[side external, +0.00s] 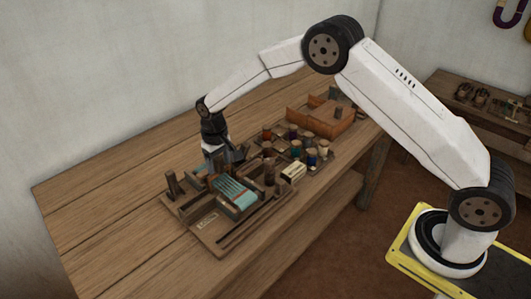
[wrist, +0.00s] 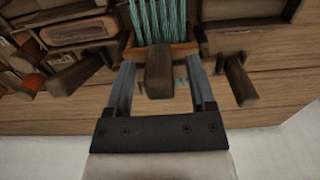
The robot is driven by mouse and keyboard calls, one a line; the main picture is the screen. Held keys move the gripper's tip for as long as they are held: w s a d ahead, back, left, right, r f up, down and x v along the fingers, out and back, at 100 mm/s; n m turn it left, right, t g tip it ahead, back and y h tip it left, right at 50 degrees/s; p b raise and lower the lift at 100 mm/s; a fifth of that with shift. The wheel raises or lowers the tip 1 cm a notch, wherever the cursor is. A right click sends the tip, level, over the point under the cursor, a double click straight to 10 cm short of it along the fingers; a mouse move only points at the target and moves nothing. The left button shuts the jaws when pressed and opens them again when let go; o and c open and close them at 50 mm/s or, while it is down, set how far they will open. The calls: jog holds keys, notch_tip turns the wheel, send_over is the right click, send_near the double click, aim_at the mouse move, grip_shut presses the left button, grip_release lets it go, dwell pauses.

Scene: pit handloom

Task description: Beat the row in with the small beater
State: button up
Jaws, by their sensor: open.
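The small loom shows teal warp threads and a teal woven strip (side external: 237,196) on a brown wooden base board (side external: 222,243). In the wrist view the teal threads (wrist: 157,18) run up from a wooden bar. A brown wooden block, which looks like the handle of the small beater (wrist: 159,72), stands in front of that bar. My gripper (wrist: 162,72) is open, with one finger on each side of this block and a gap showing on both sides. In the side view my gripper (side external: 226,158) is at the loom's far end, and its fingertips are partly hidden among the loom parts.
Wooden posts (side external: 171,184) and blocks stand close around my gripper. Several thread spools (side external: 311,158) stand right of the loom, with an orange-brown box (side external: 318,123) behind them. A pale labelled block (side external: 293,170) lies beside the loom. The table's left part (side external: 110,190) is clear.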

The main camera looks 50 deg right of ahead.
jog(key=shift+c, duration=0.2)
grip_shut()
jog(key=shift+s, duration=0.2)
jog(key=s, duration=0.8)
dwell(0.7)
jog(key=shift+f, duration=0.1)
